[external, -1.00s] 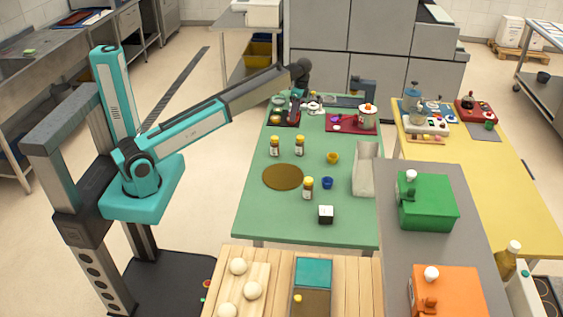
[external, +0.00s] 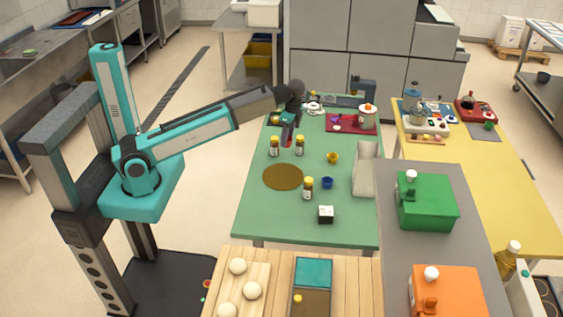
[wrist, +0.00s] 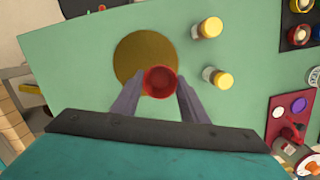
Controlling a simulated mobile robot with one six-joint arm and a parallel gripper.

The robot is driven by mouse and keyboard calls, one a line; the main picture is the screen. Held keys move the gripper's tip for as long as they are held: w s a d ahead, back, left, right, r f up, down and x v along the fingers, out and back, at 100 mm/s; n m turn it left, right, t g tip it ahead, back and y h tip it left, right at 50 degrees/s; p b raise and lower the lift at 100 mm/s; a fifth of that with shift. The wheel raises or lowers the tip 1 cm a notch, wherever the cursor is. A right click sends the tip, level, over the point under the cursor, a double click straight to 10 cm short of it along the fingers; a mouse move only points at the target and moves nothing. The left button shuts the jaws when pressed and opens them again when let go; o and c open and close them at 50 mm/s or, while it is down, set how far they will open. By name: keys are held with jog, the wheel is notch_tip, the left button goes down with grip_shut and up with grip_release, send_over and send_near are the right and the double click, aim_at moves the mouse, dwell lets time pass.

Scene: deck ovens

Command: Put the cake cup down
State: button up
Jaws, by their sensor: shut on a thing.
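My gripper (external: 288,137) is shut on a red cake cup (wrist: 160,82), which sits between the two fingertips in the wrist view. In the external view it hangs over the back left part of the green table (external: 250,205), close behind two yellow-capped jars; the cup is too small to make out well there. A round brown mat (external: 283,177) lies on the table in front of those jars. In the wrist view the cup overlaps the lower edge of the mat (wrist: 140,50). The cup appears held above the table.
A red tray (external: 340,124) lies behind.

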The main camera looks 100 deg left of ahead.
jog(key=s+d, duration=0.2)
jog(key=d, duration=0.5)
send_over(279, 179)
notch_tip(279, 179, down, 5)
jog(key=shift+w+d+f+m, duration=0.2)
jog(key=shift+w+f+m, duration=0.15)
jog(key=shift+f, duration=0.25)
jog(key=shift+f+p, duration=0.6)
jog(key=shift+f, duration=1.6)
jog(key=shift+f, duration=0.15)
jog(key=shift+f+p, duration=0.45)
jog(key=shift+f, duration=1.2)
jog(key=shift+f, duration=0.15)
